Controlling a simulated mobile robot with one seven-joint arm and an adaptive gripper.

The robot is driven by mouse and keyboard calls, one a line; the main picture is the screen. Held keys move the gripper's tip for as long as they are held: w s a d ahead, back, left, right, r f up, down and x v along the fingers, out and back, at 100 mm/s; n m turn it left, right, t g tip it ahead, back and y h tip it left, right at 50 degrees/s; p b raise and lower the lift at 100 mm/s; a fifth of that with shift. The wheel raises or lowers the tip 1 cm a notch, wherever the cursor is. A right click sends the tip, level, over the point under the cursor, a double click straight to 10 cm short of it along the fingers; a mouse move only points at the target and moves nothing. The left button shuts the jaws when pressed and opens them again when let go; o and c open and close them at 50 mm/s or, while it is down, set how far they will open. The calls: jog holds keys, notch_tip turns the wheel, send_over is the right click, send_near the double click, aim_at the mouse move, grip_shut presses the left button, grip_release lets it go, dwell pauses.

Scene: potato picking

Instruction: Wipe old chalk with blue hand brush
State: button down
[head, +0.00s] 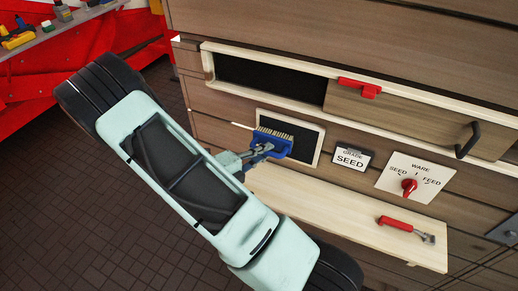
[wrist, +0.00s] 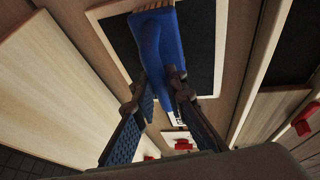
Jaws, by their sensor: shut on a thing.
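The blue hand brush (head: 273,141) has pale bristles and is held in front of a small framed chalkboard (head: 307,145) on the wooden wall. My gripper (head: 258,151) is shut on the brush's handle; the wrist view shows both fingers (wrist: 162,95) around the blue handle (wrist: 150,48). In the head view the bristles point up and the brush covers the board's left part. In the wrist view the brush head overlaps the dark board (wrist: 192,50). I cannot tell whether the bristles touch it. No chalk marks are clear on the visible part of the board.
A wooden shelf (head: 340,222) juts out below the board, with a red-handled tool (head: 405,228) on its right. A "GRADE SEED" sign (head: 351,157) and a red selector knob (head: 409,186) are to the right. Above is a dark slot (head: 270,78) with a red-handled sliding panel (head: 418,103).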

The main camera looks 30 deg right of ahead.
aim_at(276, 157)
jog(key=s+d+p, duration=0.1)
jog(key=s+d, duration=0.5)
jog(key=s, duration=0.2)
jog(key=shift+p, duration=0.3)
dwell(0.6)
jog(key=shift+w+a+r+p, duration=0.1)
jog(key=shift+w+a+p, duration=0.2)
jog(key=shift+w+a, duration=0.35)
jog(key=shift+w+a+f+p, duration=0.1)
jog(key=shift+w+a+p, duration=0.25)
jog(key=shift+w, duration=0.55)
jog(key=shift+w+a+r+p, duration=0.1)
jog(key=shift+w+a+p, duration=0.1)
jog(key=shift+w+a, duration=1.1)
jog(key=shift+w, duration=0.25)
jog(key=shift+w+a, duration=0.65)
jog(key=shift+w, duration=0.25)
jog(key=shift+w+a, duration=0.6)
jog(key=shift+w, duration=0.25)
jog(key=shift+a+p, duration=0.1)
jog(key=shift+p, duration=0.2)
jog(key=shift+s+a+p, duration=0.3)
jog(key=shift+s+a, duration=0.65)
jog(key=shift+a, duration=0.2)
jog(key=shift+s+a+p, duration=0.25)
jog(key=shift+s+a, duration=0.7)
jog(key=shift+a, duration=0.15)
